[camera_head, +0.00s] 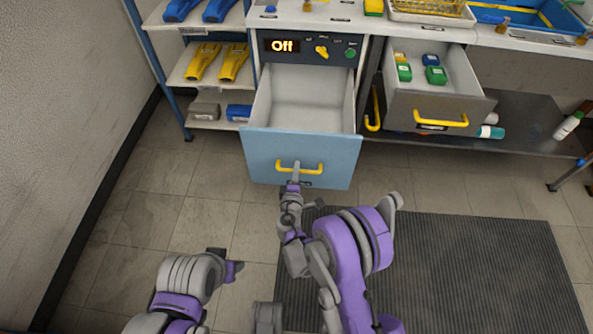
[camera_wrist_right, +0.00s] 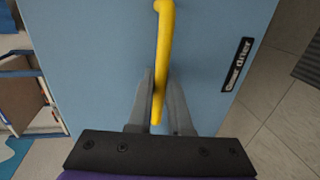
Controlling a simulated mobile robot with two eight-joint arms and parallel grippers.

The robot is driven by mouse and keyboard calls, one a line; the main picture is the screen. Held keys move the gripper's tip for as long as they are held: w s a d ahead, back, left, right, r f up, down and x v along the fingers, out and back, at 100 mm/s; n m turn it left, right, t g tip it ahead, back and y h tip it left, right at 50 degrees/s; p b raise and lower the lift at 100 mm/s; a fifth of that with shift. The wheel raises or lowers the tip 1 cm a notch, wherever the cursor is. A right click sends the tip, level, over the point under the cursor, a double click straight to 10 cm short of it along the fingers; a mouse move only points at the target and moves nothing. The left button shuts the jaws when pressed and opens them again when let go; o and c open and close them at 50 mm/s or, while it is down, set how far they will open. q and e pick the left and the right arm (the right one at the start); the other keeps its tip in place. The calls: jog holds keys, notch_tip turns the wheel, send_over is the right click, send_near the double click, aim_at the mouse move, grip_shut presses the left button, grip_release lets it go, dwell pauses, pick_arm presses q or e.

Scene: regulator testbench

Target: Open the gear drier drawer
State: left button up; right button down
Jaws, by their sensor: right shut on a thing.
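The gear drier drawer (camera_head: 270,143) has a light blue front and is pulled far out. Its grey inside looks empty. Above it is a panel (camera_head: 308,50) with a display reading "Off". My right gripper (camera_head: 294,176) is at the yellow drawer handle (camera_head: 314,169). In the right wrist view the fingers (camera_wrist_right: 159,95) are shut on the handle (camera_wrist_right: 162,50), one on each side. The "Gear drier" label (camera_wrist_right: 237,64) shows on the drawer front there. My left arm is at the lower left in the head view; whether its gripper is open is unclear.
A second, grey drawer (camera_head: 407,105) with a yellow handle stands open on the right, holding green and blue items. A shelf (camera_head: 205,83) with yellow and blue things is on the left. A dark ribbed mat (camera_head: 470,265) lies on the tiled floor.

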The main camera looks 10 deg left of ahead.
jog(key=c, duration=1.1)
grip_release()
jog(key=shift+c, duration=0.2)
jog(key=p+v, duration=0.1)
jog(key=v, duration=0.9)
jog(key=shift+s, duration=0.4)
